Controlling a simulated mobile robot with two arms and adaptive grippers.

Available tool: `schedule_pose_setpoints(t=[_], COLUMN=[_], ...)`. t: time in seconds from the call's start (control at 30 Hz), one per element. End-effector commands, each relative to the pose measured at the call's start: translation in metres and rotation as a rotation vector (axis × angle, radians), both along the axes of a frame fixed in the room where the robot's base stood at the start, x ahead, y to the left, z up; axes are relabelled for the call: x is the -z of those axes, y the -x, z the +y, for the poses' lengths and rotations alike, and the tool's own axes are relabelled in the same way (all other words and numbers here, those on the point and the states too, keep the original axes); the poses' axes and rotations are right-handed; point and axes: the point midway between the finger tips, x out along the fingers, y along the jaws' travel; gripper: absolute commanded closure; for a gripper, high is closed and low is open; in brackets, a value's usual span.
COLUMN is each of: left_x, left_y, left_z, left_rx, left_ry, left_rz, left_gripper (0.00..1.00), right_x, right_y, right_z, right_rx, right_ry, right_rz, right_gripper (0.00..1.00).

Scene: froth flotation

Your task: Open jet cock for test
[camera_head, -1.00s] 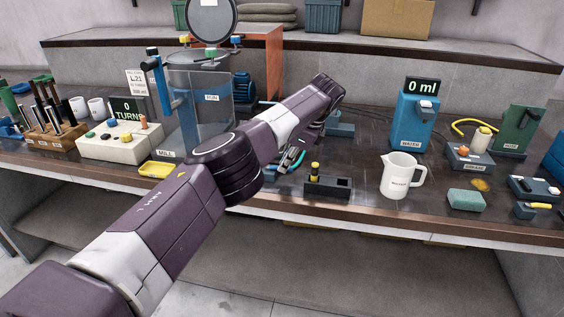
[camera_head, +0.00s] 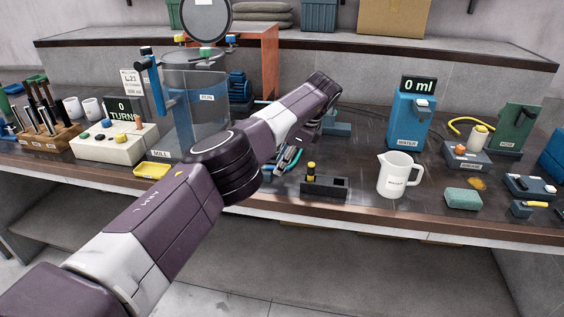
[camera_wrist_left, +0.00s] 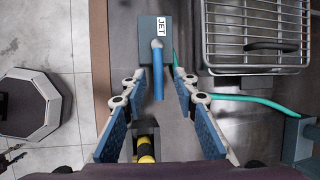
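In the left wrist view the jet cock is a grey-blue block (camera_wrist_left: 155,33) marked JET, with a blue lever (camera_wrist_left: 158,86) extending from a pale round knob toward my gripper. My left gripper (camera_wrist_left: 160,88) is open. Its two blue-padded fingers stand apart, with the lever between their tips in the picture. I cannot tell whether either finger touches it. In the head view the left gripper (camera_head: 288,158) shows partly beyond my arm. I cannot make out the jet cock there; my arm covers part of the bench.
A wire basket (camera_wrist_left: 258,32) and green hose (camera_wrist_left: 255,101) lie beside the cock. A black-and-yellow piece (camera_wrist_left: 146,148) is below the fingers. A white jug (camera_head: 396,176), blue water unit (camera_head: 405,121), glass mill tank (camera_head: 193,112) and yellow tray (camera_head: 152,170) stand on the bench.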

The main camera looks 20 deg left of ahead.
Motion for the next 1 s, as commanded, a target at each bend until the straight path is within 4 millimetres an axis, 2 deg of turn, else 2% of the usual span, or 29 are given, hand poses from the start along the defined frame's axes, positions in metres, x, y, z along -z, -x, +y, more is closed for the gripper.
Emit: schedule_pose_setpoints(t=[0.13,0.23,0.6,0.8,1.0], left_x=[-0.004,-0.016,-0.089,-0.104,-0.109], left_y=[0.000,0.001,0.008,0.010,0.010], left_z=[-0.002,-0.007,-0.041,-0.048,-0.050], left_rx=[0.001,0.002,0.001,-0.001,0.000], left_ry=[0.000,-0.001,-0.001,0.000,0.000], left_rz=[0.000,-0.001,-0.003,0.000,0.000], left_gripper=[0.73,0.73,0.73,0.73,0.73], right_x=[0.000,0.000,0.000,0.000,0.000], right_y=[-0.002,-0.002,-0.002,-0.002,-0.002], right_z=[0.002,0.002,0.002,0.002,0.002], right_rx=[0.000,0.000,0.000,0.000,0.000], right_ry=[-0.002,-0.003,-0.002,-0.002,-0.002], right_rz=[-0.002,-0.003,-0.003,-0.003,-0.003], right_gripper=[0.65,0.65,0.65,0.65,0.65])
